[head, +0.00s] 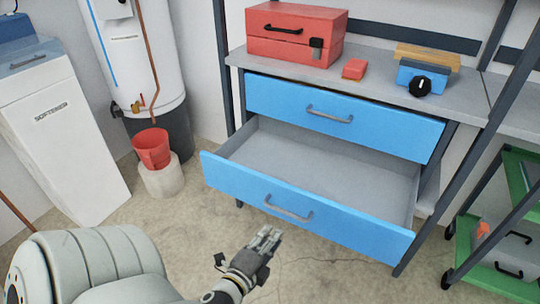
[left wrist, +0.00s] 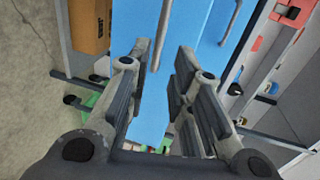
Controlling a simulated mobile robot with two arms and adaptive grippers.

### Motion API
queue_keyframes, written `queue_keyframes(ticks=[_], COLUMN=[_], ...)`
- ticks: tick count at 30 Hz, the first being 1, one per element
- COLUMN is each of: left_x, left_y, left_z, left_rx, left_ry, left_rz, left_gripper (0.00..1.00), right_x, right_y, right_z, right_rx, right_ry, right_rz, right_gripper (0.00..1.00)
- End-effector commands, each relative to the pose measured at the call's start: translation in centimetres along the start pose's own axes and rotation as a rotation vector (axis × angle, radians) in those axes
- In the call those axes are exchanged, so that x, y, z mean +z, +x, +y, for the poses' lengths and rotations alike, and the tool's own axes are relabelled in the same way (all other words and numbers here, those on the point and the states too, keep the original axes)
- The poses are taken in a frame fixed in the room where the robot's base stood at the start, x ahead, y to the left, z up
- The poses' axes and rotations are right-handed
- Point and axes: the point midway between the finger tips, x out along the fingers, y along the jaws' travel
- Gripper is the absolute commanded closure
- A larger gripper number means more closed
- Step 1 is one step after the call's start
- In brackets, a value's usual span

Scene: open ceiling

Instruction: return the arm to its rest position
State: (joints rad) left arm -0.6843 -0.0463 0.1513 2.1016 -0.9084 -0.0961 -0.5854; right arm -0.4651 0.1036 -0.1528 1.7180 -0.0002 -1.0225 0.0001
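My left arm (head: 105,262) comes in from the lower left of the head view. Its left gripper (head: 265,240) hangs in front of the blue workbench's lower drawer (head: 235,178), below and left of the drawer handle (head: 288,208). In the left wrist view the two fingers of the left gripper (left wrist: 160,68) stand apart with nothing between them. Blue drawer front (left wrist: 155,110) shows beyond the gap. The gripper looks apart from the handle. The lower drawer is pulled out and its visible inside is empty. My right gripper is not in view.
The upper drawer (head: 340,112) is shut. A red toolbox (head: 290,32), a small red box (head: 354,69) and a blue item (head: 410,74) sit on the worktop (head: 370,88). A red bucket (head: 151,147) stands left. A green cart (head: 515,190) stands right.

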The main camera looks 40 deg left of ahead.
Motion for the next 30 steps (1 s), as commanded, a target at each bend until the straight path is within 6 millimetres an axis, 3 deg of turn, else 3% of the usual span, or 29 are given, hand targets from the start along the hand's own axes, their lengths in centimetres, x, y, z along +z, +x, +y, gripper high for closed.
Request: queue_keyframes(ticks=[9,13,16,20,24,30], left_x=[0.0,0.0,-0.3,-1.9,-4.2,-7.1], left_y=[0.1,0.5,1.1,0.4,-1.9,-6.7], left_z=[0.1,2.2,6.3,13.9,20.4,26.8], left_rx=[0.003,0.065,0.19,0.434,0.679,0.98], left_ry=[-0.006,-0.117,-0.317,-0.622,-0.843,-1.022], left_rz=[-0.001,-0.03,-0.091,-0.213,-0.352,-0.556], left_gripper=[0.79,0.79,0.79,0.79,0.79,0.79], right_x=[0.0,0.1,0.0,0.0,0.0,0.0], right_y=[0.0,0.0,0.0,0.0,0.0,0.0], right_z=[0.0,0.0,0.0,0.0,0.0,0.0], right_rx=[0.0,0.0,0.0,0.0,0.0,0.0], right_ry=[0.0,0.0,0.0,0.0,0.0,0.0], right_rz=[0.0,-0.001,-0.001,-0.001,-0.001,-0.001], right_gripper=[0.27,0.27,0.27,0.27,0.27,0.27])
